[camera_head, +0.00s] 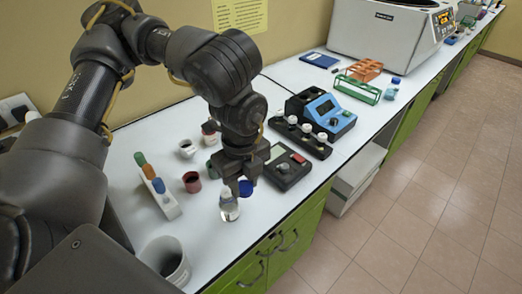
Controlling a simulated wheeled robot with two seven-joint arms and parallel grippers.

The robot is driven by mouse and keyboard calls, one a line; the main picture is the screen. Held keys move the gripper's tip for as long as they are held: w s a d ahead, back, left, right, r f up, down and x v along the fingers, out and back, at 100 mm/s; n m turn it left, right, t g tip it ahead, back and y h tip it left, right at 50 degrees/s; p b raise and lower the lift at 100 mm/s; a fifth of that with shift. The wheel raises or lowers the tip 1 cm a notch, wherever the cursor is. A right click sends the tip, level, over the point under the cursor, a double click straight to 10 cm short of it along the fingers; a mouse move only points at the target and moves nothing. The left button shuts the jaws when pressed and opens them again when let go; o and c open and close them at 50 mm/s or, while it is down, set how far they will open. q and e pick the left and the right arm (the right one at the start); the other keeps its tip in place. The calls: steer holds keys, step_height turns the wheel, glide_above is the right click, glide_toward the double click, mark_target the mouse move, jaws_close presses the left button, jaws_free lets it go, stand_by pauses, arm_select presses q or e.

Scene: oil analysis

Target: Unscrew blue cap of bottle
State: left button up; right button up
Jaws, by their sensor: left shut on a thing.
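A small clear bottle (229,210) stands on the white bench near its front edge. A blue cap (246,188) shows at the fingertips of my left gripper (239,183), above and slightly right of the bottle. My left gripper points down and is shut on the blue cap. The fingers hide part of the bottle's neck, so I cannot tell whether the cap still touches it. My right gripper is not in view.
A rack with coloured-cap vials (165,199) and a dark red cup (191,182) stand left of the bottle. A grey beaker (165,262) is at the front left. A dark device (287,169) lies close right of my gripper.

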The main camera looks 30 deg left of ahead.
arm_select(q)
steer(key=shift+s+a+m, duration=0.1)
steer(key=shift+s+m, duration=0.35)
steer(key=shift+m, duration=0.55)
steer(key=shift+w+a+f, duration=0.1)
steer(key=shift+w, duration=0.15)
steer(key=w+a+f, duration=0.2)
steer(key=w+f, duration=0.1)
steer(key=w+a+f+p, duration=0.1)
steer(key=w+a+f, duration=0.1)
steer(key=w+f, duration=0.1)
steer(key=w+a+f+p, duration=0.1)
steer(key=w+a+f, duration=0.1)
steer(key=w, duration=0.3)
steer(key=shift+w+a+f, duration=0.1)
steer(key=shift+a+f, duration=0.2)
steer(key=shift+f, duration=0.3)
steer(key=shift+w+a+f, duration=0.1)
steer(key=shift+w+f, duration=0.1)
steer(key=shift+f, duration=1.65)
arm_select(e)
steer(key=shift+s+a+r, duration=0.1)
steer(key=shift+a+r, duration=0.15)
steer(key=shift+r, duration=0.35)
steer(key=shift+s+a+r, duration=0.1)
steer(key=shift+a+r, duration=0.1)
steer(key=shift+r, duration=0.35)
